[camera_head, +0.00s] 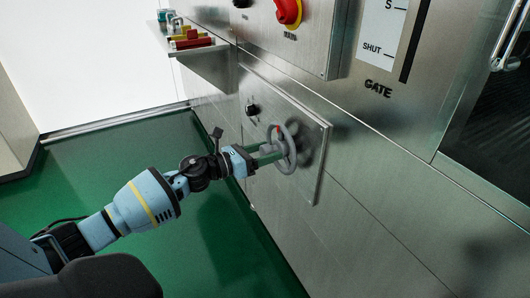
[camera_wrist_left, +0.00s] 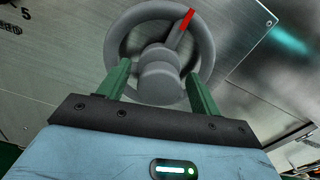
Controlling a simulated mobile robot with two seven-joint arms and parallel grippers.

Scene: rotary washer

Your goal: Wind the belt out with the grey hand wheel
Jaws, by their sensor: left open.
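The grey hand wheel (camera_head: 282,149) is mounted on a square metal plate (camera_head: 305,178) low on the machine's side. In the left wrist view the wheel (camera_wrist_left: 113,40) fills the upper middle, with a hub and a red mark on one spoke at the upper right. My left gripper (camera_head: 268,153) is at the wheel, its green fingers apart. In the left wrist view its fingers (camera_wrist_left: 157,78) stand on either side of the grey hub, over the lower rim. Contact with the wheel cannot be told. My right gripper is not in view. No belt can be made out.
A small black knob (camera_head: 252,109) sits on the same plate. Above is a panel with a red rotary switch (camera_head: 289,12) on yellow. A shelf (camera_head: 208,64) with red items juts out at the upper left. A gate scale (camera_head: 384,45) is at the upper right. The green floor (camera_head: 120,180) is clear.

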